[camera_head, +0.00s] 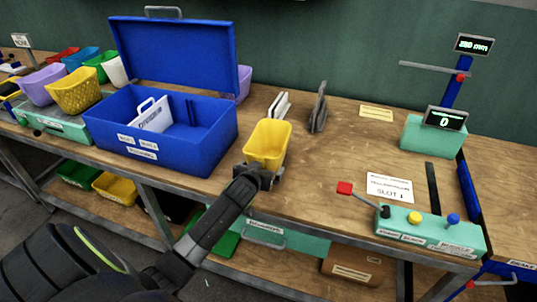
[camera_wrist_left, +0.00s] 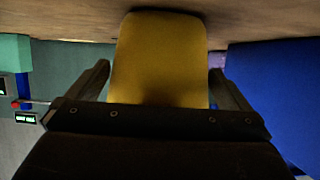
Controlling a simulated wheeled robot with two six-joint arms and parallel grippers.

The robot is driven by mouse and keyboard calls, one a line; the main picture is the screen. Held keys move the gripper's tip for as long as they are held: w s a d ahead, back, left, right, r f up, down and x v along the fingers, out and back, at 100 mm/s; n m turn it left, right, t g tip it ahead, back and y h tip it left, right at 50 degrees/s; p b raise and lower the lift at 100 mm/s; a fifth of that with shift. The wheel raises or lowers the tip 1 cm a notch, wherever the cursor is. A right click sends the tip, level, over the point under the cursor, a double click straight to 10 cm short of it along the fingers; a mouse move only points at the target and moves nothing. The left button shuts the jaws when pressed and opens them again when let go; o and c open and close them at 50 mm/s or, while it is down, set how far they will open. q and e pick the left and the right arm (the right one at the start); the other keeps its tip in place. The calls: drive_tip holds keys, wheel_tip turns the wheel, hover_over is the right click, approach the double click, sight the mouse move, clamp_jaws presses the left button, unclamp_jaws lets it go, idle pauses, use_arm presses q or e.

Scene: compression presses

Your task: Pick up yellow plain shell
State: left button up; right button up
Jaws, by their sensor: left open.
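A plain yellow shell (camera_head: 268,142), shaped like an open-topped cup, stands upright on the wooden bench in the head view. My left gripper (camera_head: 262,170) is at its near side, low by the bench. In the left wrist view the shell (camera_wrist_left: 160,62) fills the middle. My left gripper's two fingers (camera_wrist_left: 160,85) stand open on either side of it, with a gap visible on each side. A second yellow shell (camera_head: 75,92), with a patterned wall, stands at the far left. My right gripper is not in view.
An open blue box (camera_head: 185,150) with a white divider stands left of the yellow shell. Dark and white plates (camera_head: 318,112) stand behind it. A green control panel (camera_head: 430,232) with a red-tipped lever is at right. Bench around the shell's right is clear.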

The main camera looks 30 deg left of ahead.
use_arm(q)
drive_tip(key=c, duration=0.7)
drive_tip(key=shift+o, duration=0.2)
drive_tip(key=shift+r, duration=0.1)
wheel_tip(320, 180, up, 10)
drive_tip(key=s+d+r+m+h, duration=0.1)
drive_tip(key=s+d+r, duration=0.3)
drive_tip(key=d+r, duration=0.4)
drive_tip(key=s+d+r+m+h, duration=0.2)
drive_tip(key=s+d+r, duration=0.3)
drive_tip(key=d, duration=0.5)
wheel_tip(320, 180, up, 3)
drive_tip(key=shift+d+f+t+h, duration=0.15)
drive_tip(key=shift+d+t+h, duration=0.15)
drive_tip(key=shift+d+t, duration=0.1)
